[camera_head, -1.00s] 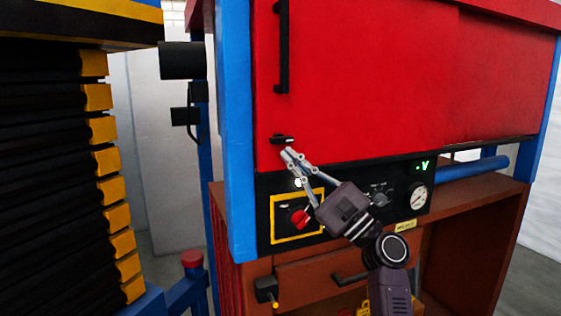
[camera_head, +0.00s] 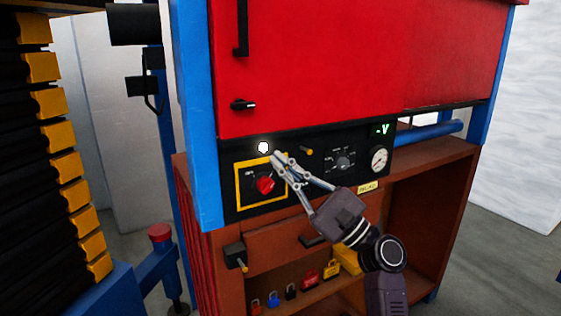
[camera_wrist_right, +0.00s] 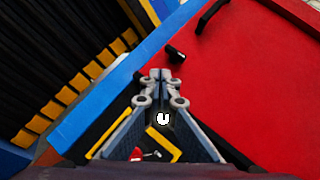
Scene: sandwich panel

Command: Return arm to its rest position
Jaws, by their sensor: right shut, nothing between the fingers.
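My right gripper (camera_head: 277,157) is shut and empty. Its fingertips are in front of the black control panel (camera_head: 222,160), just below and right of a lit white button (camera_head: 263,147). In the right wrist view the closed fingertips (camera_wrist_right: 160,74) point toward the red door's lower edge, and the white light (camera_wrist_right: 163,118) shows between the finger linkages. A red rotary switch (camera_head: 265,184) in a yellow frame is left of the fingers. My left gripper is not in view.
The red door (camera_head: 340,60) has a black handle (camera_head: 242,25) and a small black latch (camera_head: 243,105). A blue post (camera_head: 200,120) stands left of it. Below the panel, a brown shelf holds several padlocks (camera_head: 310,279). A black-and-yellow stack (camera_head: 75,195) is at the left.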

